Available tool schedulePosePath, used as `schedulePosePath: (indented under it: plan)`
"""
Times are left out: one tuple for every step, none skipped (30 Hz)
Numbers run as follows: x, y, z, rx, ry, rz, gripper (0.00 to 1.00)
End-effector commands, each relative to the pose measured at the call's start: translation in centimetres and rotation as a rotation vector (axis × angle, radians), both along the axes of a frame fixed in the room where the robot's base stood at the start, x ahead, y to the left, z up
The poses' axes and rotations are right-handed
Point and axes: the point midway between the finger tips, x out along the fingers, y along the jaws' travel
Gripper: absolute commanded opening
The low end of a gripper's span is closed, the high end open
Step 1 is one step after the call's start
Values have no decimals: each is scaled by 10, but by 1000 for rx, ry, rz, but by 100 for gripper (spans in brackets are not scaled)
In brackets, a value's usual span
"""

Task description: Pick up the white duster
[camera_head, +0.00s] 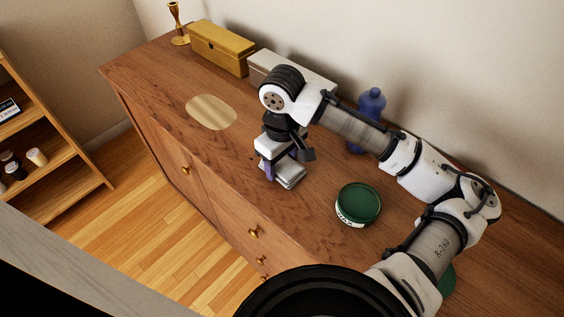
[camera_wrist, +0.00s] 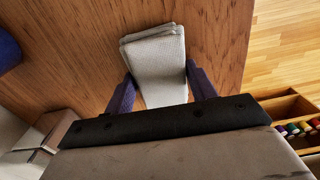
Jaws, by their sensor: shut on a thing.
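The white duster (camera_head: 292,179) is a folded, pale cloth pad at the middle of the wooden sideboard top. In the wrist view the duster (camera_wrist: 160,62) lies between the two blue-purple fingers of my gripper (camera_wrist: 159,75), one on each side. My gripper (camera_head: 281,172) points down in the head view and is shut on the duster. The duster is at or just above the wood; I cannot tell if it touches. My gripper hides part of it in the head view.
A green-lidded wax tin (camera_head: 358,205) stands to the right, a blue bottle (camera_head: 370,112) behind. A yellow box (camera_head: 218,47), a grey box (camera_head: 265,66) and a brass candlestick (camera_head: 178,24) line the back. A pale oval patch (camera_head: 212,112) lies on the clear top (camera_head: 160,82) at left.

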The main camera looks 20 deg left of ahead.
Motion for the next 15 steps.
schedulePosePath:
  plan:
    - [0, 0, 2, 0, -1, 0, 34]
    - [0, 0, 3, 1, -1, 0, 34]
    - [0, 0, 5, 1, -1, 0, 34]
    - [0, 0, 7, 1, -1, 0, 34]
    - [1, 1, 10, 1, -2, 0, 34]
    - [1, 1, 15, 1, -2, 1, 34]
    - [0, 1, 19, 1, -1, 1, 34]
    - [1, 1, 25, 2, -3, 1, 34]
    - [0, 1, 33, 2, -3, 1, 34]
    - [1, 1, 41, 1, -5, 0, 34]
    - [1, 1, 49, 3, -4, 0, 34]
    - [1, 1, 61, 2, -5, 2, 34]
    - [1, 1, 71, 2, -5, 2, 34]
    - [1, 1, 81, 1, -5, 2, 34]
    - [1, 1, 94, 1, -6, 2, 34]
